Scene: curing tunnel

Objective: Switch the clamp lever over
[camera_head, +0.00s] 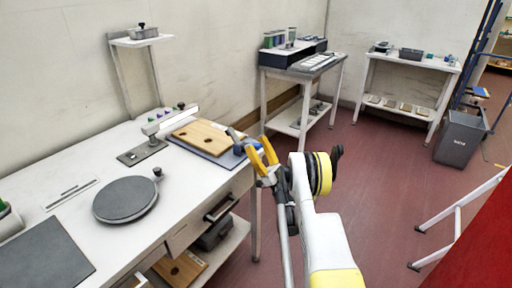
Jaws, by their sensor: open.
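A short grey lever (234,133) leans up from the clamp, tilted toward the upper left. My gripper (262,147), with yellow fingers, is open just right of the clamp, near the bench's right edge. No object shows between the fingers. The fingers overlap the clamp's right side in the picture, so I cannot tell whether they touch it.
A white bar on a post (170,119) stands left of the board. A round grey disc (125,199) and a dark mat (43,256) lie on the bench (75,205). A side table (302,72) stands behind; red floor (375,150) is open to the right.

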